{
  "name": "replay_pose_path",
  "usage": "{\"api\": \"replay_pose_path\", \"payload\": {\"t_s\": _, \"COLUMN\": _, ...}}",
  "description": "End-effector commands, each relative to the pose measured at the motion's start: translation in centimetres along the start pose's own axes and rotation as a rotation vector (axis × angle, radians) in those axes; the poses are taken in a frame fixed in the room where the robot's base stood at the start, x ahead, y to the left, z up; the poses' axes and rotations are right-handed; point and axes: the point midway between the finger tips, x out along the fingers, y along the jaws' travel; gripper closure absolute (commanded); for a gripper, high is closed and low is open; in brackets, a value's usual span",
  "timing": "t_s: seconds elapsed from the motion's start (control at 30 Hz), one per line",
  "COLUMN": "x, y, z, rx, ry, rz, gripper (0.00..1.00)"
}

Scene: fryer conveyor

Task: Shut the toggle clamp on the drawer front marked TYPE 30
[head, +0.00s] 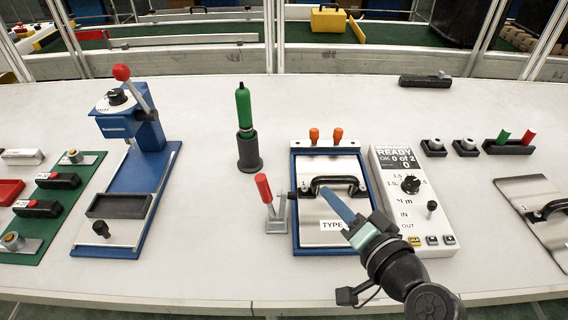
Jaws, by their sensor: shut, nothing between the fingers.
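The drawer front (312,207) is a silver plate with a black handle (338,183), set in a blue frame. Its white label (331,225) reads "TYPE"; the rest is hidden behind my gripper. The toggle clamp (276,212) stands at the frame's left edge. Its red lever (264,189) points up, tilted slightly left, and a small dark spindle reaches right towards the plate. I cannot tell whether the spindle touches the plate. My gripper (326,194) is shut and empty, its blue fingers over the plate just below the handle, right of the clamp. Contact there is unclear.
A green-handled screwdriver (243,108) stands upright in a dark holder behind the clamp. A blue press (140,150) is at left. Bare white table lies between press and clamp. Another handled plate (533,196) is far right.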

Motion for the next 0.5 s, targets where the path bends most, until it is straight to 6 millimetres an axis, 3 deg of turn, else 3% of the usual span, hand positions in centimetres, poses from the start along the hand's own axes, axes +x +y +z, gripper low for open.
{"api": "replay_pose_path", "payload": {"t_s": 0.3, "x": -5.2, "y": -0.6, "z": 1.3, "rx": 0.356, "ry": -0.103, "rz": -0.102, "gripper": 1.00}}
{"api": "replay_pose_path", "payload": {"t_s": 0.5, "x": -7.1, "y": -0.9, "z": 1.9, "rx": 0.469, "ry": -0.113, "rz": -0.155, "gripper": 1.00}}
